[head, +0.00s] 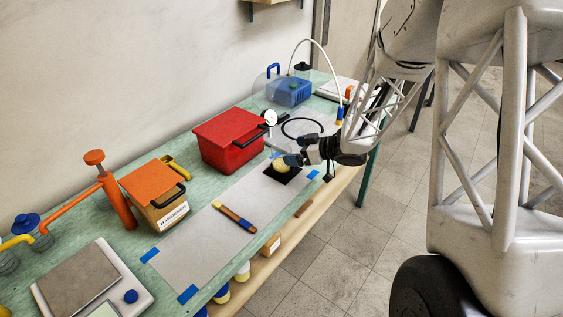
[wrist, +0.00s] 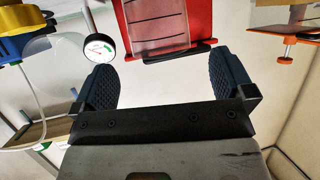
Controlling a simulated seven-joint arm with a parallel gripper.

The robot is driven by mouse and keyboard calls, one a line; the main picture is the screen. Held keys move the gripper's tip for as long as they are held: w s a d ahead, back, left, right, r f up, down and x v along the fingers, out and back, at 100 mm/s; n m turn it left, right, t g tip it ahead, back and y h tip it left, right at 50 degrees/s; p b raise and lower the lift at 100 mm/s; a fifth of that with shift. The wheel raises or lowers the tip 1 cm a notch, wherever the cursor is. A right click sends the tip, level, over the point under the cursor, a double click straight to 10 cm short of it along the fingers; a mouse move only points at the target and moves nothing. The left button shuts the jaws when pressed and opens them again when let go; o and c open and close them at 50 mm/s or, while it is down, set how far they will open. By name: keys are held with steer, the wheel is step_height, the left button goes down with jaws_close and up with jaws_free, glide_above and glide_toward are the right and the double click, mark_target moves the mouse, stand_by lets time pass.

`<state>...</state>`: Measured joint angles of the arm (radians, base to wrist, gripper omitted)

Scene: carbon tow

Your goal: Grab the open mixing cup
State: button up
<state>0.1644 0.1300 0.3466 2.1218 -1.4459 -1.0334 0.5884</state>
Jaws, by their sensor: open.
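A small cream-yellow vessel (head: 281,167), probably the mixing cup, stands on a black square (head: 283,175) near the far end of the grey sheet. My gripper (head: 291,160) is right at it in the head view and hides part of it. The rim and inside are too small to make out. In the wrist view my gripper (wrist: 160,86) has its two blue ridged fingers wide apart, with nothing seen between them. No cup can be made out in that view, so I cannot tell whether the fingers touch it.
A red box (head: 228,143) stands behind the gripper, with a round gauge (head: 270,118) beside it. A black ring (head: 301,128) and blue pump (head: 289,91) lie farther back. A wooden-handled brush (head: 234,217) lies on the grey sheet (head: 195,245). An orange-lidded box (head: 153,190) stands nearer.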

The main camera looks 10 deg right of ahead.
mark_target(273, 149)
steer(key=shift+w+a+f, duration=0.15)
steer(key=shift+w+a, duration=0.05)
steer(key=shift+a, duration=0.1)
steer(key=shift+x, duration=2.65)
steer(key=shift+s+f, duration=0.1)
steer(key=shift+f, duration=0.05)
steer(key=c, duration=1)
steer(key=shift+r, duration=0.8)
steer(key=s+r, duration=0.1)
steer(key=s, duration=0.4)
steer(key=s+d+r, duration=0.1)
steer(key=s, duration=0.4)
steer(key=s+d+r, duration=0.1)
steer(key=s, duration=0.5)
steer(key=shift+r, duration=0.2)
